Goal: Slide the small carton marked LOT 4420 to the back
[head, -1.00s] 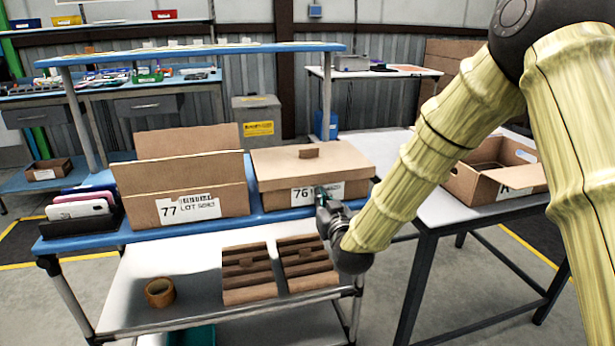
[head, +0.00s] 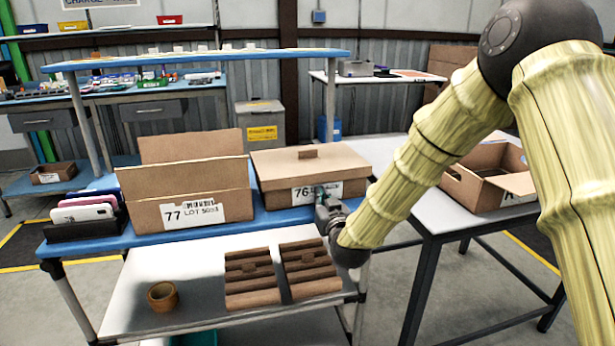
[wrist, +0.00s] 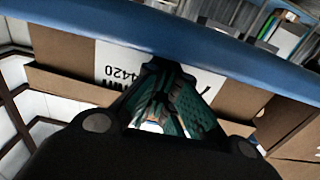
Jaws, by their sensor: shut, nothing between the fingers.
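The small lidded carton (head: 275,198) with a white label starting "76" stands at the right end of the blue shelf (head: 130,242). In the wrist view its label (wrist: 112,72) shows upside down and reads "4420". My gripper (head: 324,204) is shut and empty in front of this carton's front face. Its fingertips (wrist: 162,66) overlap the label and hide part of it. Contact with the face cannot be told for sure. In the wrist view the blue shelf edge (wrist: 200,40) runs across the top.
A larger open carton (head: 150,222) marked 77 stands close to the left. A black holder (head: 80,231) with slim devices is at the shelf's left end. Below are brown ridged inserts (head: 252,280) and a tape roll (head: 162,296). An open carton (head: 487,185) sits on the right table.

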